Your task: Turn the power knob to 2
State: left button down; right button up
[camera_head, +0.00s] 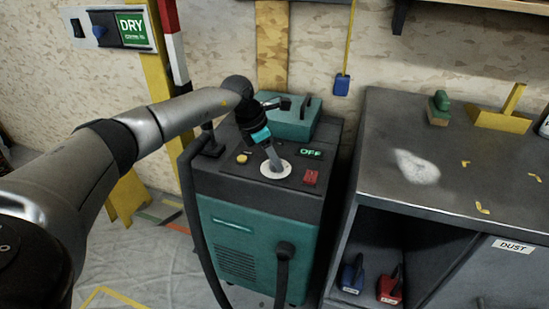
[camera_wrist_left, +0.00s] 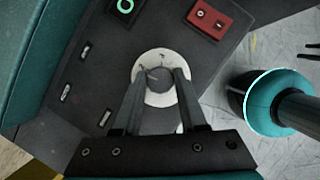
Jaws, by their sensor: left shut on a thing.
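The power knob (camera_wrist_left: 160,91) is a dark round knob on a pale dial plate, on the black top panel of a teal machine (camera_head: 255,250). In the head view the pale dial plate (camera_head: 284,172) shows around my left gripper (camera_head: 276,167), which points down onto it. In the left wrist view the two fingers of my left gripper (camera_wrist_left: 162,85) stand on either side of the knob, shut on it. A small dark mark shows on the plate, but I cannot read the knob's setting. My right gripper is not in view.
A red switch (camera_head: 311,177) and a yellow button (camera_head: 242,158) flank the dial. A dark hose (camera_head: 283,265) hangs at the machine's front. A grey bench (camera_head: 460,150) with a green-handled block (camera_head: 438,108) and a yellow stand (camera_head: 502,118) stands to the right.

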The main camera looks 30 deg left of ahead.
pick_arm(q)
jog(key=shift+m+h, duration=0.3)
jog(key=shift+m, duration=0.6)
jog(key=shift+g, duration=0.3)
jog(key=shift+m, duration=0.4)
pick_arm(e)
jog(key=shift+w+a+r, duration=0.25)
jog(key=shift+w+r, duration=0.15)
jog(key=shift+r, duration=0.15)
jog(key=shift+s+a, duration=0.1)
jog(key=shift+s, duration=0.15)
pick_arm(q)
jog(key=shift+c, duration=2.3)
grip_release()
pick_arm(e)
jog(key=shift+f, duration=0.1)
pick_arm(q)
jog(key=shift+a+r, duration=0.1)
jog(key=shift+r, duration=0.05)
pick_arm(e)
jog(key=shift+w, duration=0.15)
